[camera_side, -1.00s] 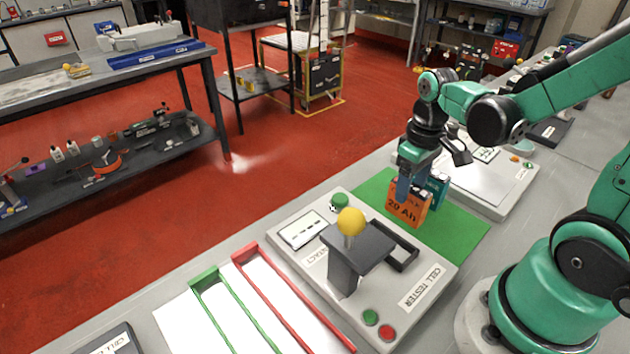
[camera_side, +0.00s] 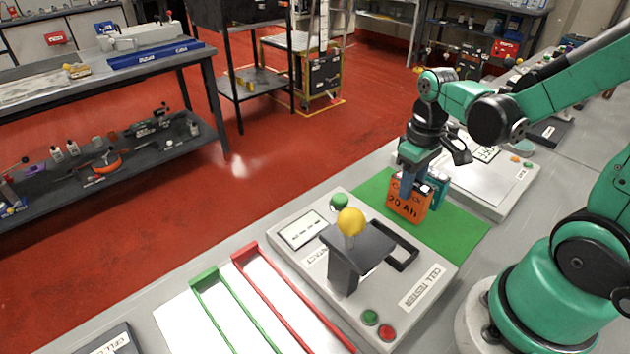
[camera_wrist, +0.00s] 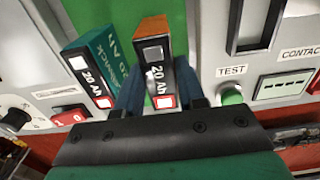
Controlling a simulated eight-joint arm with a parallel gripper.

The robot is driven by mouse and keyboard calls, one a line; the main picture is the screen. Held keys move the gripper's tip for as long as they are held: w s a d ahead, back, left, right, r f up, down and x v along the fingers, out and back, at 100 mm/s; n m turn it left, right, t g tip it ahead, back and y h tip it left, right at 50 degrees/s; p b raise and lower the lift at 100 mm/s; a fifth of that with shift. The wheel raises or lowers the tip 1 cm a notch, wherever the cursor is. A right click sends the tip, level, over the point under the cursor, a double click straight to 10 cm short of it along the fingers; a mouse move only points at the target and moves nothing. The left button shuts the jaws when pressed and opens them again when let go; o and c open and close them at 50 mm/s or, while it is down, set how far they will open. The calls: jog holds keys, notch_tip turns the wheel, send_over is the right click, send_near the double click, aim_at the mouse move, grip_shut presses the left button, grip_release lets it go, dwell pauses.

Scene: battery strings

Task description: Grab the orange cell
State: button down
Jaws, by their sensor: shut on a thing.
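The orange cell (camera_side: 407,204), a box marked 20 Ah, is over the green mat (camera_side: 460,229) in the side view. My gripper (camera_side: 406,186) is shut on it from above, with blue fingers on its two sides. In the wrist view the cell (camera_wrist: 155,62) shows its dark top between the fingers of my gripper (camera_wrist: 160,92). Whether its base touches the mat is hard to tell. A teal cell (camera_side: 439,190) stands close beside it, apart from the fingers; it also shows in the wrist view (camera_wrist: 92,65).
The cell tester (camera_side: 425,290) with its yellow-knobbed lever (camera_side: 350,222) stands in front of the mat. Red (camera_side: 290,298) and green (camera_side: 235,312) rails lie at the lower left. Another device (camera_side: 490,180) stands behind. The mat's right part is clear.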

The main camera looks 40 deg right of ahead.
jog(key=shift+r, duration=2.05)
